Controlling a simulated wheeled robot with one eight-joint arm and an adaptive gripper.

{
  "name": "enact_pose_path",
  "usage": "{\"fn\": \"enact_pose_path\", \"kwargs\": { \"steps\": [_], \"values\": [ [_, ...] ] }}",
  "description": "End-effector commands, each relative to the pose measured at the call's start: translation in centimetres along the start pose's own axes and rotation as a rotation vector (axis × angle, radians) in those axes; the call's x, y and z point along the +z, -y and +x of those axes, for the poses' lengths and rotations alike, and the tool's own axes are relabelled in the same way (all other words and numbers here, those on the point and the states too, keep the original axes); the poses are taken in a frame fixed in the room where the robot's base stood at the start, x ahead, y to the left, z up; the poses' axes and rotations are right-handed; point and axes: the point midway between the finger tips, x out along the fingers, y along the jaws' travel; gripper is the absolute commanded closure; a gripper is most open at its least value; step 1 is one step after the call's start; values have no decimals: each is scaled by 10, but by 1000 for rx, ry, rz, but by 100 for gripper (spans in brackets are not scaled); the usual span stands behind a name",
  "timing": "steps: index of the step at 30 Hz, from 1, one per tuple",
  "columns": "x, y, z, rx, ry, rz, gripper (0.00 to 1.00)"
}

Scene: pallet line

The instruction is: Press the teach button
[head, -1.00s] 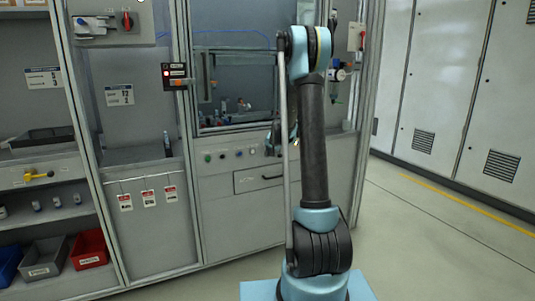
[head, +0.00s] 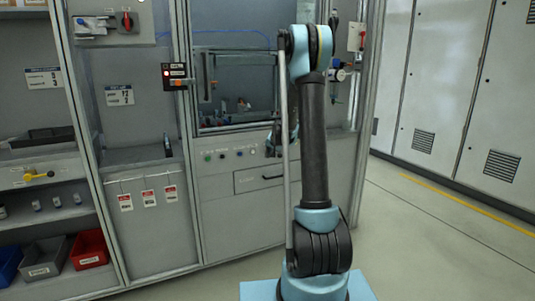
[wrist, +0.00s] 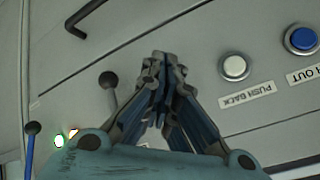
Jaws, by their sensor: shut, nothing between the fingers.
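The grey control panel (head: 230,158) of the machine carries a row of small buttons in the head view. No label reading "teach" is legible, so I cannot tell which control is the teach button. The wrist view, with its labels upside down, shows a white button (wrist: 234,67) marked "PUSH BACK" and a blue button (wrist: 301,38) whose label ends in "OUT". My gripper (wrist: 163,60) is shut and empty in front of the panel, left of the white button. A black-knobbed lever (wrist: 108,80) stands just left of the fingers. In the head view my arm partly hides the gripper.
A black drawer handle (wrist: 86,18) and a blue lever (wrist: 33,150) are near the gripper. Above the panel is a window opening (head: 235,85). Shelves with bins (head: 88,248) stand at left, grey cabinets (head: 450,90) at right. The floor at right is clear.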

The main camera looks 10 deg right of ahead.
Motion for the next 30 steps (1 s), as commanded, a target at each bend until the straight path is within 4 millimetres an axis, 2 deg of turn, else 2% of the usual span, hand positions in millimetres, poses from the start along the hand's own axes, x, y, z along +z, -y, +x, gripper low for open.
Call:
{"fn": "enact_pose_path", "kwargs": {
  "steps": [16, 30],
  "values": [
    [4, -4, -5, 0, 0, 0, 100],
    [23, -23, -31, 1, 0, 0, 100]
  ]
}}
